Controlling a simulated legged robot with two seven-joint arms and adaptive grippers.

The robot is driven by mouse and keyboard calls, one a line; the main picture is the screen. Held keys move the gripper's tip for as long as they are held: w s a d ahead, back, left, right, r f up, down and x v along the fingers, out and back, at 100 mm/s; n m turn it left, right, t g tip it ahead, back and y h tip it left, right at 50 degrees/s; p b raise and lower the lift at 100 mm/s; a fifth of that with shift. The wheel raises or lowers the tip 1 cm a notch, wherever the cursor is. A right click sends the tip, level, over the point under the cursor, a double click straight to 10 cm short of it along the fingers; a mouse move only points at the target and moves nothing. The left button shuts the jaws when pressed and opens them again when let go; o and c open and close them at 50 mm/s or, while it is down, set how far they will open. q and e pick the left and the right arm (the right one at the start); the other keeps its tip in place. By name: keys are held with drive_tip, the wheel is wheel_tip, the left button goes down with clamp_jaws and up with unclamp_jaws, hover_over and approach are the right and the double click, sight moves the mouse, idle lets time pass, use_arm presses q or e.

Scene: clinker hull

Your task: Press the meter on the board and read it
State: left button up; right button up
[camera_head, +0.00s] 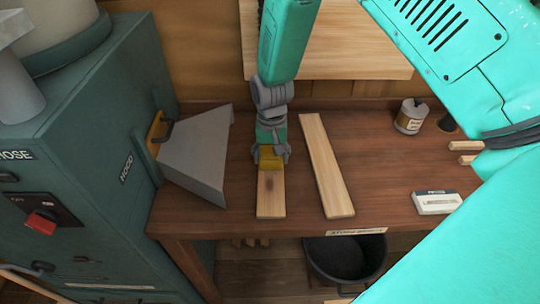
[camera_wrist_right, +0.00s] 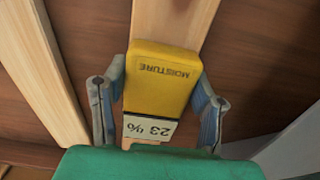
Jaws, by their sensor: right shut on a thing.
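My right gripper (camera_head: 271,153) is shut on the yellow moisture meter (camera_head: 270,162), over the far part of the left board (camera_head: 270,202). In the right wrist view the meter (camera_wrist_right: 160,80) sits between the two fingers (camera_wrist_right: 158,108), with "MOISTURE" upside down. Its white display (camera_wrist_right: 150,129) reads 23 %, also upside down. The board (camera_wrist_right: 175,18) shows beneath the meter. The meter's tip is hidden, so its contact with the wood cannot be seen. A dark patch marks the board just in front of the meter. My left gripper is not in view.
A second pale board (camera_head: 326,168) lies to the right on the brown bench (camera_head: 385,190). A grey metal hood (camera_head: 205,160) stands at left. A can (camera_head: 411,116) and a white labelled box (camera_head: 436,202) are at right. A black bucket (camera_head: 345,262) is below the bench.

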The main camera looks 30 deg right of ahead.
sight(271, 155)
idle(0.5)
wheel_tip(271, 155, up, 8)
drive_tip(key=p, duration=0.7)
drive_tip(key=shift+r, duration=0.1)
idle(0.7)
